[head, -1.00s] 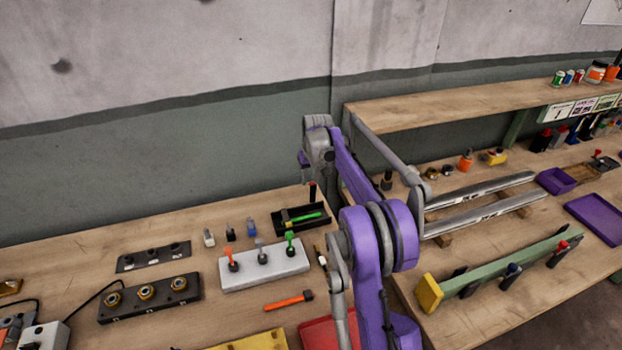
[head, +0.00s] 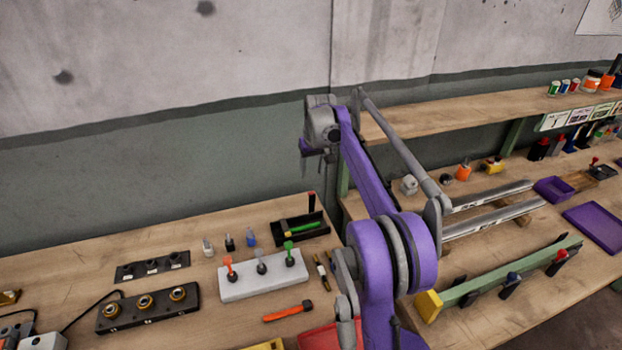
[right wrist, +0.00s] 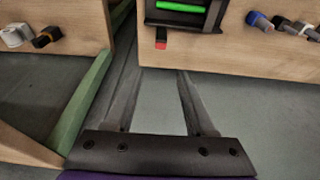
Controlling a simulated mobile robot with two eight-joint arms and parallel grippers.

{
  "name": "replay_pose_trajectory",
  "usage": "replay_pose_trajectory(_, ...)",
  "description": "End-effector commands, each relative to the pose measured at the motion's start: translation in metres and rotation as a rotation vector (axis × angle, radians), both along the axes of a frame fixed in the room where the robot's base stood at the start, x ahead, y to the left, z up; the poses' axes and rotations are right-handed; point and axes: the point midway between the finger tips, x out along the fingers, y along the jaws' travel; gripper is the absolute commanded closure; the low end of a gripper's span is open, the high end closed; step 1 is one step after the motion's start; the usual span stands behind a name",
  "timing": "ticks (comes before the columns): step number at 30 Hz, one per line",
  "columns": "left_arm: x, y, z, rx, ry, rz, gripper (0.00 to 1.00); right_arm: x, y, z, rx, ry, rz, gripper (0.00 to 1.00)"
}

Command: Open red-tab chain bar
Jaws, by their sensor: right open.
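I cannot make out for certain which part is the red-tab chain bar. A small red tab (right wrist: 161,40) on a dark piece sticks out at the edge of a black tray (right wrist: 210,22) in the right wrist view. In the head view the black tray (head: 322,232) holds a green-handled tool (head: 303,228), and a dark upright piece with a red band (head: 312,203) stands at it. My right gripper (right wrist: 160,74) is open and empty; the tray and tab lie beyond its fingertips. In the head view its jaws (head: 309,158) are small and partly hidden, above the bench's back. My left gripper is out of view.
A white block with coloured levers (head: 264,284) and an orange-handled tool (head: 288,311) lie on the left bench. A gap separates the benches.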

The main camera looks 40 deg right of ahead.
Motion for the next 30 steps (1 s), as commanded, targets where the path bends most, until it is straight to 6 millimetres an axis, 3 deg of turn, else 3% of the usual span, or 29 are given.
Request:
replay_pose_trajectory(4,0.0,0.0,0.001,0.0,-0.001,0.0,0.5,-0.003,0.001,0.011,0.0,0.0,0.0,0.45)
replay_pose_trajectory(12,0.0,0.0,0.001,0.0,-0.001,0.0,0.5,-0.003,0.001,0.012,0.0,0.0,-0.001,0.45)
replay_pose_trajectory(17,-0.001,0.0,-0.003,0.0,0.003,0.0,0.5,-0.006,0.003,0.008,0.017,-0.034,-0.041,0.72)
replay_pose_trajectory(22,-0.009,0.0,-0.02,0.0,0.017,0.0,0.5,-0.021,0.016,-0.011,0.132,-0.244,-0.294,1.0)
replay_pose_trajectory(26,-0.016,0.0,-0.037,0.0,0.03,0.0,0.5,-0.05,0.029,-0.027,0.302,-0.485,-0.598,1.0)
replay_pose_trajectory(30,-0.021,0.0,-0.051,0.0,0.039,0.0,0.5,-0.093,0.039,-0.039,0.506,-0.716,-0.904,1.0)
